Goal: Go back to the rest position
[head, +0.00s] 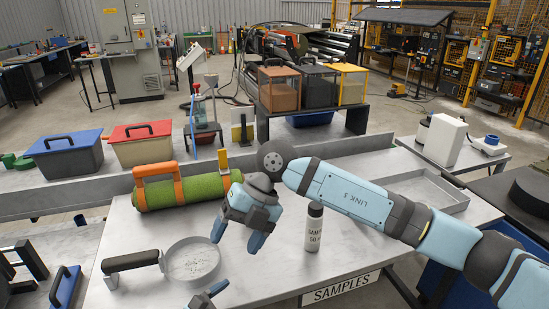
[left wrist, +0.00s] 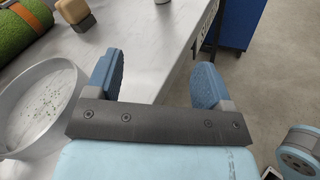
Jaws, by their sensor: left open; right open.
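My right gripper (head: 238,236) hangs open and empty above the grey bench (head: 262,275), fingers pointing down. It is in front of the green turf roll (head: 205,187), which has an orange handle. My left gripper (left wrist: 156,82) is open and empty in the left wrist view, near the bench's front edge. Only a blue fingertip part of it (head: 208,297) shows at the bottom of the head view. A round metal pan (head: 193,262) with a black handle lies on the bench beside it.
A shallow metal tray (head: 458,204) lies at the bench's right. Blue-lidded (head: 65,158) and red-lidded (head: 143,150) boxes stand behind on the left. Orange, black and yellow-framed bins (head: 352,88) stand on a rack at the back. Open floor (left wrist: 270,90) lies beyond the bench edge.

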